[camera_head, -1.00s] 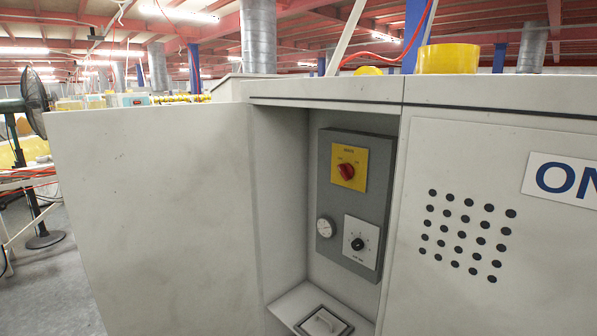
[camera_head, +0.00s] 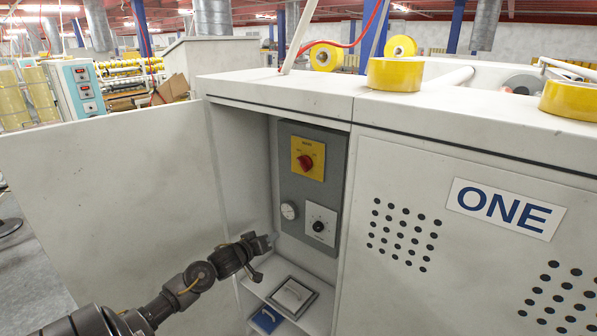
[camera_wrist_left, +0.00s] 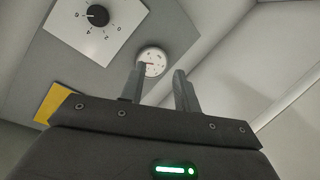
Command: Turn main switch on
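The main switch (camera_head: 306,162) is a red rotary knob on a yellow plate (camera_head: 308,148), high on a grey panel inside the open cabinet. A corner of the yellow plate shows in the left wrist view (camera_wrist_left: 58,104). My left gripper (camera_head: 264,242) is inside the cabinet opening, below and left of the switch and apart from it. In the left wrist view its two fingers (camera_wrist_left: 158,92) stand apart with nothing between them. The red knob is hidden in the wrist view. My right gripper is not in view.
A round gauge (camera_head: 289,211) and a black dial on a white plate (camera_head: 318,227) sit below the switch. The open door (camera_head: 110,190) stands to the left. A framed hatch (camera_head: 292,296) is on the cabinet floor. Yellow tape rolls (camera_head: 395,75) rest on top.

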